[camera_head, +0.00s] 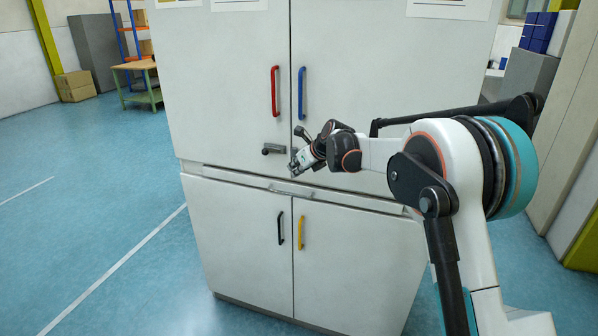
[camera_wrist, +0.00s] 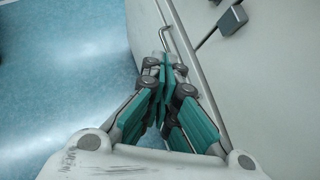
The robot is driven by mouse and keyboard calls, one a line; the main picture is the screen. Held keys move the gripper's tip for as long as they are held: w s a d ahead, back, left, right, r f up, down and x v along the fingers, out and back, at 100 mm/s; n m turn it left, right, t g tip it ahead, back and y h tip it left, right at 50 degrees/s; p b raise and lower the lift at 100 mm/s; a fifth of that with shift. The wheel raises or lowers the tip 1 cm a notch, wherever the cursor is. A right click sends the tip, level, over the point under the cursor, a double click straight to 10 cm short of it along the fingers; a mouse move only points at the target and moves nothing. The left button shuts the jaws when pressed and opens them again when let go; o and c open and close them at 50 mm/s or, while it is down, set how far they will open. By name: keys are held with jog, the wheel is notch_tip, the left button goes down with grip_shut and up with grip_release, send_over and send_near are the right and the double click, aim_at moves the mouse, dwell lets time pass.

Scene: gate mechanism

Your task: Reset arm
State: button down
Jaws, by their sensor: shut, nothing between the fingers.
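My gripper (camera_head: 295,168) is in front of the white cabinet (camera_head: 225,100), close to the middle seam and just right of the small dark latch (camera_head: 273,149). In the wrist view, the teal-padded fingers of my gripper (camera_wrist: 166,66) come together at their tips with nothing between them. My arm reaches in from the right of the head view. The latch (camera_wrist: 232,20) also shows at the top right of the wrist view, apart from the fingers.
The upper doors have a red handle (camera_head: 275,91) and a blue handle (camera_head: 302,93). Below are a drawer handle (camera_head: 291,190), a black handle (camera_head: 281,228) and a yellow handle (camera_head: 301,232). The blue floor (camera_head: 90,190) at left is clear.

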jog(key=s+d+r+n+h+b, duration=0.1)
jog(key=s+d+r+n, duration=0.3)
jog(key=s, duration=0.4)
jog(key=s+d+r+n+h+b, duration=0.1)
jog(key=s+d+r+n, duration=0.1)
jog(key=s+d+n, duration=0.45)
jog(key=s+d+r+n+h+b, duration=0.1)
jog(key=s+d+r+n, duration=0.4)
jog(key=s, duration=0.6)
jog(key=s+d+f+n+h+b, duration=0.1)
jog(key=s+d+f+n, duration=0.2)
jog(key=s, duration=0.5)
jog(key=s+d+f+n+h+b, duration=0.1)
jog(key=s+d+f+n, duration=0.3)
jog(key=s, duration=0.5)
jog(key=s+d+f+n+h+b, duration=0.1)
jog(key=s+d+f+n, duration=0.3)
jog(key=s, duration=0.5)
notch_tip(320, 180, down, 2)
jog(key=shift+s+d+f+t+b, duration=0.2)
jog(key=shift+d+t+b, duration=0.2)
jog(key=shift+d, duration=0.4)
jog(key=shift+r+n, duration=0.1)
jog(key=shift+n, duration=0.15)
